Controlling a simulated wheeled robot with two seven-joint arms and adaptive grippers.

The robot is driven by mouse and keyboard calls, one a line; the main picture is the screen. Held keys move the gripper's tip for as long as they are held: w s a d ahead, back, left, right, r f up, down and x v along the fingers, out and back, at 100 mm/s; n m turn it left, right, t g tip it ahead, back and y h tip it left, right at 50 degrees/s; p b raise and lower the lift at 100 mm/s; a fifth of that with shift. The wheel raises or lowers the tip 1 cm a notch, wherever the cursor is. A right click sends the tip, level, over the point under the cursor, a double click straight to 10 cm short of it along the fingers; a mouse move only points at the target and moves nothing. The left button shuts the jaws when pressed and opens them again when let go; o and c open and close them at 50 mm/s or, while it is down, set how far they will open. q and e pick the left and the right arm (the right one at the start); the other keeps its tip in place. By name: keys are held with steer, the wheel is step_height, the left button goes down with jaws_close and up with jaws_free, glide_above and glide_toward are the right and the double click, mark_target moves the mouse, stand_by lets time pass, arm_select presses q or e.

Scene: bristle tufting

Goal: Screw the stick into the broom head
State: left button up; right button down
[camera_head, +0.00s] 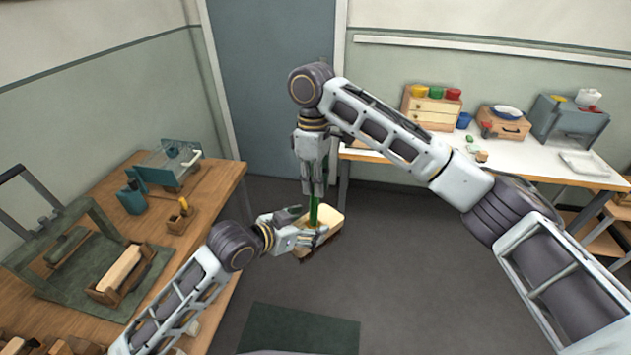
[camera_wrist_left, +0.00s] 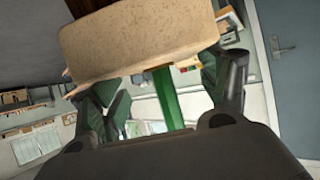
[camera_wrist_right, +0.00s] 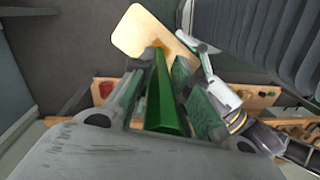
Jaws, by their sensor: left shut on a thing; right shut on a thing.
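The broom head (camera_head: 334,225) is a pale wooden block with rounded corners, held in the air between my arms. My left gripper (camera_head: 306,228) is shut on it from the left. In the left wrist view the broom head (camera_wrist_left: 140,42) fills the top, with the green stick (camera_wrist_left: 166,98) beyond it. My right gripper (camera_head: 314,188) points down above the head and is shut on the green stick (camera_head: 313,212). In the right wrist view the stick (camera_wrist_right: 164,100) runs between the fingers to the broom head (camera_wrist_right: 145,32), meeting an orange-yellow spot. Whether it is seated is unclear.
A wooden workbench (camera_head: 215,195) stands at the left with a green mat, a wooden block in a holder and teal devices. A white table (camera_head: 545,165) at the back right holds boxes and bowls. A dark mat (camera_head: 300,330) lies on the open floor.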

steer(key=m, duration=1.3)
steer(key=shift+w+g+y, duration=0.1)
steer(key=shift+g+y, duration=0.2)
steer(key=shift+y, duration=0.1)
steer(key=m, duration=1.4)
steer(key=shift+y, duration=0.4)
steer(key=c, duration=1.3)
jaws_free()
steer(key=shift+c, duration=0.2)
step_height(320, 180, up, 4)
steer(key=shift+w+d+r, duration=0.1)
steer(key=shift+d+r, duration=0.05)
steer(key=shift+r, duration=0.05)
steer(key=shift+o, duration=0.4)
